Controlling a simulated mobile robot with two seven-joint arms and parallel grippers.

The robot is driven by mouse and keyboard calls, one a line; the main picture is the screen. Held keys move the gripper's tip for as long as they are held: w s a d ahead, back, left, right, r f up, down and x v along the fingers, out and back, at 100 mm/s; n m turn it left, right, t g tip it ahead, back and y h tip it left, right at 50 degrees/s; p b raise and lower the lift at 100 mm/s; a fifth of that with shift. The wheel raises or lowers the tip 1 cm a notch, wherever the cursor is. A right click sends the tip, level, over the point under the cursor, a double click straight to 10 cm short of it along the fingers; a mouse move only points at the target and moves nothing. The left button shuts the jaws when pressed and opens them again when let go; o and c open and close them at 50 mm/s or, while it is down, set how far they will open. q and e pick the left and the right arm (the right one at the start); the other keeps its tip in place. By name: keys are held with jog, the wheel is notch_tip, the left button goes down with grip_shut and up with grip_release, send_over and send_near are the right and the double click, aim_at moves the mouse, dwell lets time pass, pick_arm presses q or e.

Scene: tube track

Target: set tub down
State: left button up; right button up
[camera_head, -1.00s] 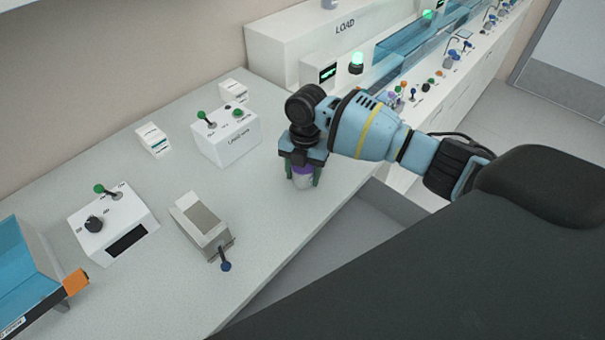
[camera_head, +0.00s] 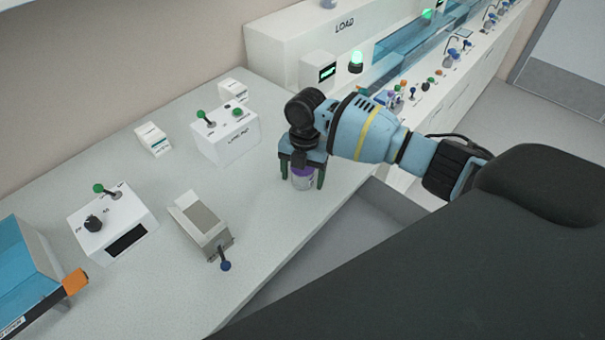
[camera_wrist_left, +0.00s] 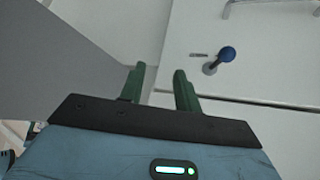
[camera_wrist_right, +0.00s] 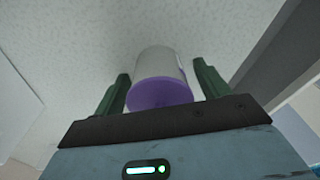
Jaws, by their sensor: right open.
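The tub (camera_head: 303,182) is white with a purple lid and stands upright on the grey counter (camera_head: 265,215), near its front edge. My right gripper (camera_head: 302,184) is over it, pointing down, with one green finger on each side. In the right wrist view the tub (camera_wrist_right: 162,68) sits between the spread fingers, with a gap on both sides. My left gripper (camera_wrist_left: 160,84) shows only in the left wrist view. Its fingers are apart with nothing between them, near a blue-knobbed lever (camera_wrist_left: 226,54).
A white control box with green knobs (camera_head: 228,137) stands left of the tub. A tilted device with a blue-knobbed lever (camera_head: 204,222) and another box (camera_head: 113,223) are farther left. The LOAD housing (camera_head: 320,45) stands behind. Bare counter lies left of the tub.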

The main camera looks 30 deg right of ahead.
jog(key=r, duration=0.8)
jog(key=w+d+r, duration=0.1)
jog(key=r, duration=0.3)
jog(key=shift+r+p, duration=0.1)
jog(key=shift+p, duration=0.2)
jog(key=shift+s, duration=0.15)
